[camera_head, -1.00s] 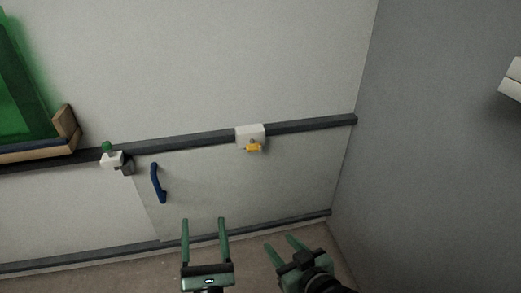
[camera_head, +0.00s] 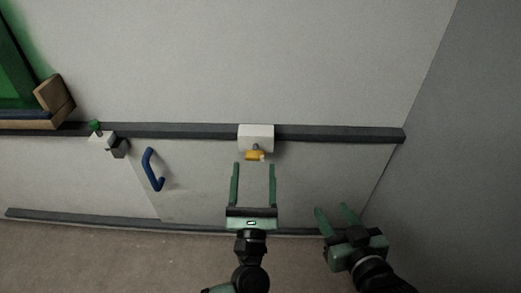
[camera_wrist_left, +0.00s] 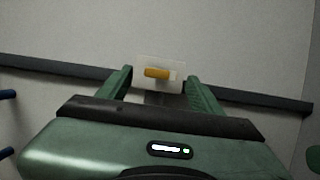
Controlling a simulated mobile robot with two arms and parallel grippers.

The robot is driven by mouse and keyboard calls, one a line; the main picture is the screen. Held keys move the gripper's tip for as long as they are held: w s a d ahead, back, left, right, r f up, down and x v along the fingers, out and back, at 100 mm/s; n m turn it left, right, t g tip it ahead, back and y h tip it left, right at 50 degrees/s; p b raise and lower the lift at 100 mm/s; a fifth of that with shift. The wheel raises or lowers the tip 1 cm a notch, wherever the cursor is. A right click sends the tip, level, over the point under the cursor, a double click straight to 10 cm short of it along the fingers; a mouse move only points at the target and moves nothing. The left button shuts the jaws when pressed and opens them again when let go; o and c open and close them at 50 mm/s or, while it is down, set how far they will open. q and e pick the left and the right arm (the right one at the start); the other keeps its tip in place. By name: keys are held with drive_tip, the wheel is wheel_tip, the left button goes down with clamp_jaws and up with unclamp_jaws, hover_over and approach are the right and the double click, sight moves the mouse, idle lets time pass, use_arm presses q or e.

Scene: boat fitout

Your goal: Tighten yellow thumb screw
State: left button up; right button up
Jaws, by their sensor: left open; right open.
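The yellow thumb screw (camera_head: 255,155) sits under a white block (camera_head: 256,135) on the dark upper rail. In the left wrist view the yellow thumb screw (camera_wrist_left: 157,73) shows in front of the white block (camera_wrist_left: 172,88), between my fingers in the picture. My left gripper (camera_head: 253,166) is open and empty, its fingertips just below the screw in the head view; I cannot tell the exact gap. My right gripper (camera_head: 335,210) is open and empty, lower and to the right, near the bottom of the wall.
A blue handle (camera_head: 152,169) is on the panel to the left. A white bracket with a green knob (camera_head: 95,126) sits on the upper rail (camera_head: 340,133). A wooden-edged green item (camera_head: 53,92) is at far left. A grey wall stands at right.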

sight(255, 160)
use_arm(q)
drive_tip(key=x, duration=0.5)
drive_tip(key=shift+f, duration=0.1)
use_arm(e)
drive_tip(key=shift+d, duration=0.1)
